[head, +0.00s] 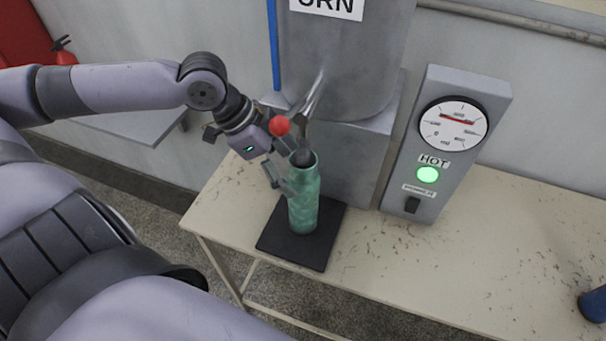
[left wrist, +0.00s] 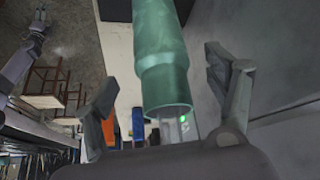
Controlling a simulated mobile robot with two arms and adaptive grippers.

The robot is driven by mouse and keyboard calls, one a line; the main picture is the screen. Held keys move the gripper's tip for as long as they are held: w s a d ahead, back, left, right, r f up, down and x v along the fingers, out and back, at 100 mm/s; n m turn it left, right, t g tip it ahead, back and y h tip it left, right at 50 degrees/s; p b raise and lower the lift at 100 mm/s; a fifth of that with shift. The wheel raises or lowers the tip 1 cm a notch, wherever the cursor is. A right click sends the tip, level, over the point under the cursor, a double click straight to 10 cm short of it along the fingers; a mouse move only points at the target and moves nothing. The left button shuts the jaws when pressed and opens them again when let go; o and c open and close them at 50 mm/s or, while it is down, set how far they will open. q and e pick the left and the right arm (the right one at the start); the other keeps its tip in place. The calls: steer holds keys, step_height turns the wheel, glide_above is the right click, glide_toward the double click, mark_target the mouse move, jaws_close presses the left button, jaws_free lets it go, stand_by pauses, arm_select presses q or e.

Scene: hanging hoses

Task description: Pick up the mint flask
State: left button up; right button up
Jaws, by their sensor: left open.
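The mint flask (head: 303,205) stands upright on a black square mat (head: 318,255) on the bench, under the urn's tap. My left gripper (head: 283,167) is open at the flask's upper part, coming from the left. In the left wrist view the flask (left wrist: 163,50) lies between the two spread fingers (left wrist: 165,82), with a visible gap on each side. Its open mouth points toward the palm. A dark round piece covers part of the mouth in the head view. My right gripper (left wrist: 38,27) shows small in the left wrist view; its jaw state is unclear.
The grey urn (head: 345,65) stands behind the flask. A red knob (head: 279,126) is close to my left gripper. A gauge box (head: 443,148) with a lit green lamp stands at right. The bench (head: 480,265) is clear there, except a blue object (head: 594,304).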

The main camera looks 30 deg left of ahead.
mark_target(303, 196)
arm_select(q)
steer(key=shift+f+b, duration=0.5)
steer(key=shift+b, duration=0.15)
steer(key=shift+w+d+f+b, duration=0.2)
steer(key=shift+d+f+b, duration=0.05)
steer(key=shift+d+b, duration=0.15)
steer(key=shift+w+d+f, duration=0.1)
steer(key=shift+w, duration=0.05)
steer(key=shift+w+d+f, duration=0.15)
steer(key=shift+d+f, duration=0.05)
steer(key=shift+f, duration=0.05)
steer(key=shift+x, duration=1.15)
steer(key=shift+d+r, duration=0.1)
steer(key=shift+r, duration=0.05)
steer(key=shift+c, duration=0.2)
steer(key=shift+w, duration=0.1)
jaws_close()
